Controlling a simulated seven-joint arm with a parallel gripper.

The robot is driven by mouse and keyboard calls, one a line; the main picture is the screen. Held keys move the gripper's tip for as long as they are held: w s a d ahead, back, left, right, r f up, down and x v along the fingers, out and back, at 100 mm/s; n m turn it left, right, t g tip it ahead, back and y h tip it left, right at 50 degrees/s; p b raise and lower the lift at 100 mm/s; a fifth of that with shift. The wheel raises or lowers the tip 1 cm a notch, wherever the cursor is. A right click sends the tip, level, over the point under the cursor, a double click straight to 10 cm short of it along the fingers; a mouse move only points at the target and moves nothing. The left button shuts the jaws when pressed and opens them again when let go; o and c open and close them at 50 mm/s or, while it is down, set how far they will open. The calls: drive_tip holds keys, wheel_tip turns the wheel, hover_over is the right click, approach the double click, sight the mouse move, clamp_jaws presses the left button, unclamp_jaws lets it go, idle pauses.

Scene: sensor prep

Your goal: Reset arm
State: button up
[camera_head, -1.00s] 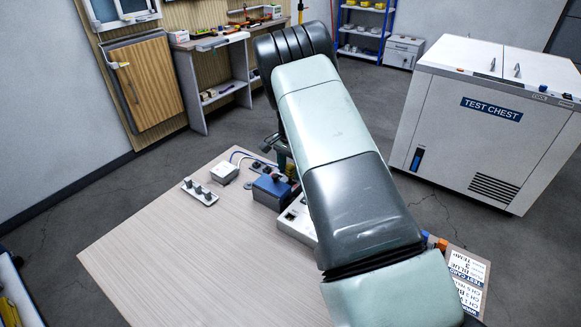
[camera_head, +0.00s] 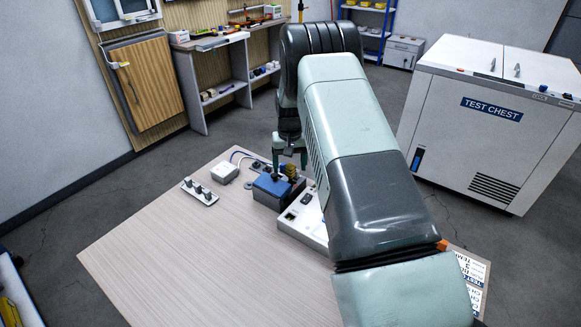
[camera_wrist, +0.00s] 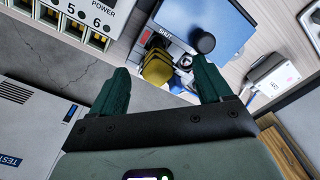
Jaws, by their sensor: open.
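My gripper (camera_head: 290,158) is over the far edge of the table (camera_head: 170,255), beside the blue box. In the wrist view its two dark green fingers (camera_wrist: 160,88) are spread apart with nothing held between them. The blue box (camera_head: 272,192) has a black knob on top and also shows in the wrist view (camera_wrist: 190,22). Yellow pieces (camera_wrist: 157,66) sit beside the blue box, beyond the fingertips in the picture. The white numbered panel with a power label (camera_head: 302,218) stands to the right, partly hidden by my arm.
A small white box (camera_head: 224,172) and a grey strip with several knobs (camera_head: 200,192) lie left of the blue box. A printed test card (camera_head: 474,268) is partly covered by my arm. A white test chest (camera_head: 485,130) stands at right. The table's left part is clear.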

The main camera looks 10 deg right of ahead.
drive_tip(key=n, duration=0.2)
drive_tip(key=s+f+n, duration=0.1)
drive_tip(key=n, duration=0.1)
drive_tip(key=shift+s+d+g, duration=0.15)
drive_tip(key=shift+s+g, duration=0.05)
drive_tip(key=shift+g, duration=0.1)
drive_tip(key=n, duration=0.3)
drive_tip(key=shift+d+f, duration=0.1)
drive_tip(key=shift+d, duration=0.15)
drive_tip(key=shift+w+a+n, duration=0.1)
drive_tip(key=shift+a+n, duration=0.1)
drive_tip(key=shift+n, duration=0.5)
drive_tip(key=shift+r, duration=0.2)
